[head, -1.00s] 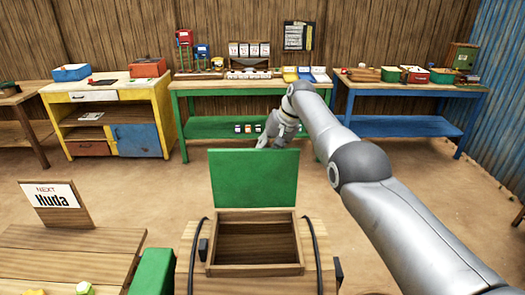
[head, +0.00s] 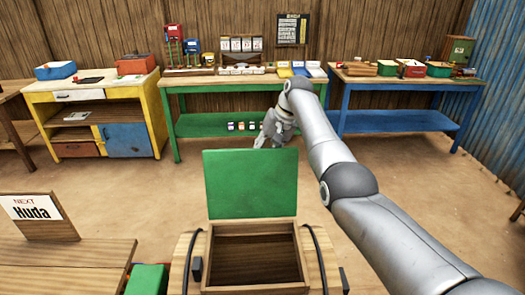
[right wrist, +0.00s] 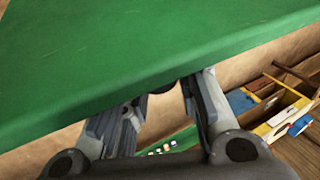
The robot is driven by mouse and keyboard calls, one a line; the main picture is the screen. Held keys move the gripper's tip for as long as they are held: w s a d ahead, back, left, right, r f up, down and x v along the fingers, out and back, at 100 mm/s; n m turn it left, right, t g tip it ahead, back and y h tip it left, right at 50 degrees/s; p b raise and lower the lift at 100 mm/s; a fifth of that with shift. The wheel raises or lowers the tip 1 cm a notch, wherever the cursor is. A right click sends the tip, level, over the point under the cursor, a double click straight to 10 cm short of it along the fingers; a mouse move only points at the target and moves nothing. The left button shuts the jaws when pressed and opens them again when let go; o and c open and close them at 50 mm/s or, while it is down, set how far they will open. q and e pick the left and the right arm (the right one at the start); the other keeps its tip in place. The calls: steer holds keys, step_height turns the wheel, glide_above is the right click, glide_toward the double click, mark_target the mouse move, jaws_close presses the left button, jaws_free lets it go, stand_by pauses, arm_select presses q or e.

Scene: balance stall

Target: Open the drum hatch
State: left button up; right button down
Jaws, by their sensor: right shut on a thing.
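The green drum hatch (head: 250,185) stands raised, roughly upright, at the far edge of the wooden drum opening (head: 255,262). Its green panel (right wrist: 110,55) fills the upper part of the right wrist view. My right gripper (head: 270,140) is at the hatch's far side, near its upper edge, with its fingertips partly hidden behind it. In the right wrist view the gripper (right wrist: 162,95) has its fingers around a small dark knob (right wrist: 162,88) at the hatch, partly hidden. My left gripper is not in view.
A wooden desk (head: 70,252) with a "NEXT Huda" sign (head: 38,215) is at the left. A yellow cabinet (head: 90,115), a green table (head: 225,88) and a blue table (head: 405,78) stand along the back wall. The floor between is clear.

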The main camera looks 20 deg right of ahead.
steer(key=shift+s+f, duration=0.25)
steer(key=shift+f, duration=0.3)
steer(key=c, duration=1.4)
jaws_free()
steer(key=shift+c, duration=0.2)
steer(key=o, duration=0.3)
steer(key=shift+w+d, duration=0.15)
steer(key=shift+r, duration=0.1)
